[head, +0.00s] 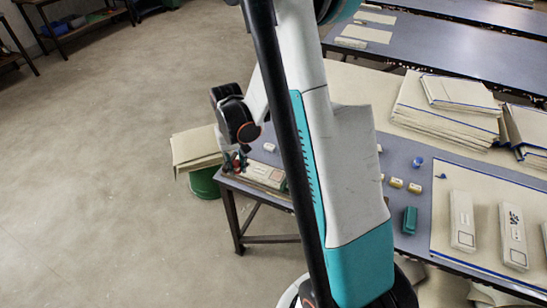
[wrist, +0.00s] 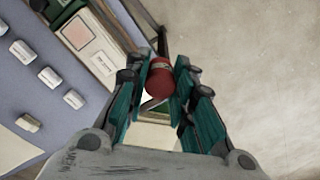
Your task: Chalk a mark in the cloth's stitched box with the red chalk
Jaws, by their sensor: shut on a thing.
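My gripper (wrist: 158,86) has its teal fingers closed around a small red piece, which looks like the red chalk (wrist: 159,76). In the head view my gripper (head: 238,162) is at the table's left end, near a pale long case. The chalk is small and partly hidden there. A pale cloth with a blue stitched edge (head: 443,210) lies flat on the table at the right, far from my gripper. Long white pieces lie on it. I cannot make out the stitched box for certain.
The pale case (head: 264,175) lies at the table's left end. Several small blocks (wrist: 50,77) and a green piece (head: 409,220) are on the table. Folded cloths (head: 440,118) are stacked behind. A green bin (head: 204,185) stands beside the table, with open floor to the left.

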